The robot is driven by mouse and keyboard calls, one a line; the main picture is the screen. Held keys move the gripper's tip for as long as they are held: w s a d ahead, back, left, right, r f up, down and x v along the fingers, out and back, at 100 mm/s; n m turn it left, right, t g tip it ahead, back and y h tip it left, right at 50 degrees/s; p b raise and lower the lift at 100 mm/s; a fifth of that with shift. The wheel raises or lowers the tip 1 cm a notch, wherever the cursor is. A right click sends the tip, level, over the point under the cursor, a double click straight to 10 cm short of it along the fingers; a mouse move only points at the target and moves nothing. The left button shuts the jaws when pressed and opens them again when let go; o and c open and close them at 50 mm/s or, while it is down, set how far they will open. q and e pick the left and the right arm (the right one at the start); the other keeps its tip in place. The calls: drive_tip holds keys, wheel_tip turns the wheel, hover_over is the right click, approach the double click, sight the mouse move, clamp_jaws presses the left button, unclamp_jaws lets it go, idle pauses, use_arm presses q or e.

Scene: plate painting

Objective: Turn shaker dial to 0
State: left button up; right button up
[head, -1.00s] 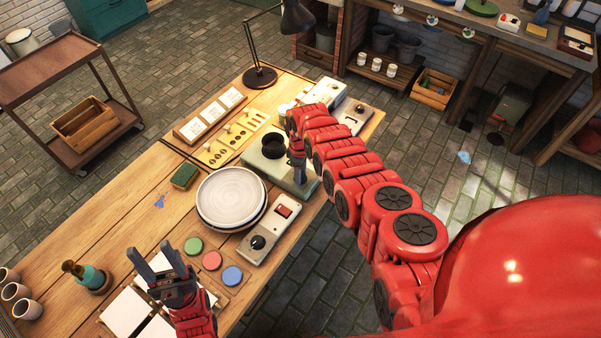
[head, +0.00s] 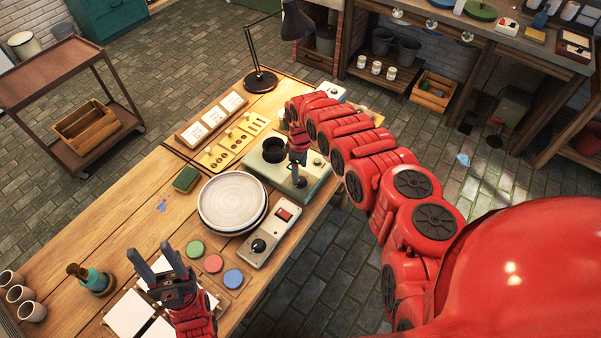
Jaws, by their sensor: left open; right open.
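The shaker appears to be the pale green-grey machine (head: 268,174) with a black round cup holder on top, near the table's right edge. My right gripper (head: 298,177) points down over the front part of this machine, right of the cup holder. Its jaws are open, but seen nearly edge-on. The dial is mostly hidden at the fingertips; I cannot tell its setting or whether the fingers touch it. My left gripper (head: 156,263) is open and empty above the near part of the table, left of the colored discs.
A control box (head: 262,243) with a red switch and black knob stands beside the stacked plates (head: 232,201). A green sponge (head: 186,179), a black lamp (head: 262,80) and a yellow tool board (head: 229,143) lie around. My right arm covers the table's far right corner.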

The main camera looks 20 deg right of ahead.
sight(301, 179)
wheel_tip(301, 179, up, 13)
drive_tip(key=b, duration=0.1)
drive_tip(key=shift+d+f, duration=0.15)
drive_tip(key=shift+f, duration=0.05)
idle(0.5)
